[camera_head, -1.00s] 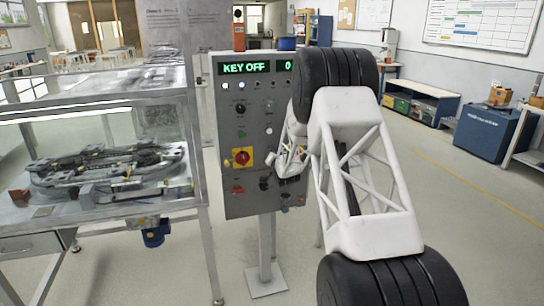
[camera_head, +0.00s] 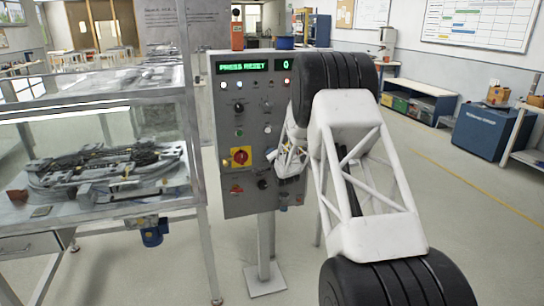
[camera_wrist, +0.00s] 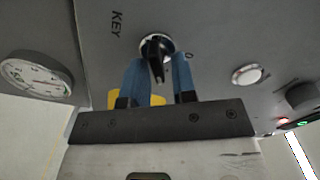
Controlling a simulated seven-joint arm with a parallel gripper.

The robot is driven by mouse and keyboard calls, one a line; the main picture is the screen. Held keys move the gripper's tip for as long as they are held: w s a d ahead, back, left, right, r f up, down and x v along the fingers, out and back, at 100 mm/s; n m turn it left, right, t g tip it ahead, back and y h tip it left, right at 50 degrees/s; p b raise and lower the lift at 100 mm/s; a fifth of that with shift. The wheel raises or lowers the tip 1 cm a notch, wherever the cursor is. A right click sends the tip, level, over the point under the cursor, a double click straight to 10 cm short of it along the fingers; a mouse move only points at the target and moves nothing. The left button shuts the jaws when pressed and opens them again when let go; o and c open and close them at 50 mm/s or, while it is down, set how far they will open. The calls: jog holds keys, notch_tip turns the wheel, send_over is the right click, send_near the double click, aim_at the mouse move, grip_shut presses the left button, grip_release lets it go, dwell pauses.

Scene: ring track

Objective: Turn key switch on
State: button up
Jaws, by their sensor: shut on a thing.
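The key switch (camera_wrist: 157,46) shows in the wrist view as a round metal collar with a dark key in it, beside the printed word KEY. My gripper (camera_wrist: 157,68) has two blue fingers, one on each side of the dark key, and is shut on it. In the head view my gripper (camera_head: 283,160) is at the right part of the grey control panel (camera_head: 232,190), and my arm hides the key there.
A round gauge (camera_wrist: 38,75) and a pale button (camera_wrist: 247,75) flank the key in the wrist view. A glass-walled case (camera_head: 100,150) with a track stands at left.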

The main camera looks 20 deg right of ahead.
jog(key=o, duration=0.6)
jog(key=shift+s, duration=0.1)
jog(key=shift+s, duration=3.8)
